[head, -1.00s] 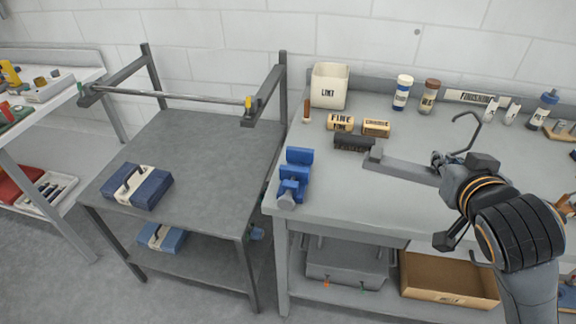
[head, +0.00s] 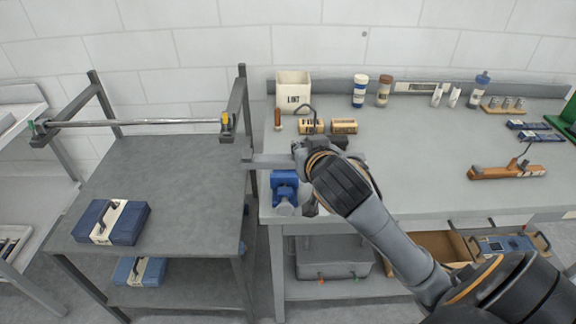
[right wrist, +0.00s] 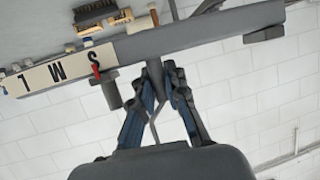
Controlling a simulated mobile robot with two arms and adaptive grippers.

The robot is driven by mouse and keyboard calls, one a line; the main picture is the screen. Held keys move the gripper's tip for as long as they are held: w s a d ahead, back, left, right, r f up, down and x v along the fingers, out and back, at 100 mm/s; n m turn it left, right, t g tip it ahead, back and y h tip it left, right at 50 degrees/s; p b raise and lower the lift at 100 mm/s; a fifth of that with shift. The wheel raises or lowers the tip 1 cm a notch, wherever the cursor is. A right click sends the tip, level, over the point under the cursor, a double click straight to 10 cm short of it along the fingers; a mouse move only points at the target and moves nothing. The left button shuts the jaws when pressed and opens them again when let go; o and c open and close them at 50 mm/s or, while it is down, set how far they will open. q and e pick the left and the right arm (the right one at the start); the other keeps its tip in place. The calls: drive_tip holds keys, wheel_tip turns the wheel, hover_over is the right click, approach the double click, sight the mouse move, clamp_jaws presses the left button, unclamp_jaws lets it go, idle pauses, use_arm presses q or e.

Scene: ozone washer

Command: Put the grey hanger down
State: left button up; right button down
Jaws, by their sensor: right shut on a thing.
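The grey hanger (head: 268,160) is a flat grey bar with a dark hook standing up from it. My right gripper (head: 300,150) is shut on it and holds it over the left end of the workbench; its left end reaches the rack's right post. The fingertips are partly hidden in the head view. My left gripper is out of view.
A dark table (head: 175,175) with a raised silver rail (head: 130,122) stands left, carrying a blue case (head: 110,222). A lint box (head: 293,90), brushes and bottles stand behind.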

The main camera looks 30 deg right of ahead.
drive_tip(key=shift+w+d+f+p, duration=0.35)
drive_tip(key=shift+w+d+f, duration=0.4)
drive_tip(key=shift+w+f, duration=1.25)
drive_tip(key=shift+w+d+f+p, duration=0.4)
drive_tip(key=shift+w+d+f, duration=0.4)
drive_tip(key=shift+w+f, duration=1.15)
drive_tip(key=shift+w+d+f+p, duration=0.35)
drive_tip(key=shift+w+d+f, duration=0.4)
drive_tip(key=shift+w+f, duration=1.2)
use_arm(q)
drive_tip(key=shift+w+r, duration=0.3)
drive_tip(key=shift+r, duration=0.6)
use_arm(e)
drive_tip(key=shift+s+f, duration=0.2)
drive_tip(key=shift+f, duration=0.15)
drive_tip(key=shift+f+b, duration=0.35)
drive_tip(key=shift+f, duration=0.15)
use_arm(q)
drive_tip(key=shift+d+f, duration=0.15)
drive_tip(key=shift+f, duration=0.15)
use_arm(e)
drive_tip(key=c, duration=1.4)
unclamp_jaws()
drive_tip(key=shift+s, duration=0.1)
drive_tip(key=shift+o, duration=0.2)
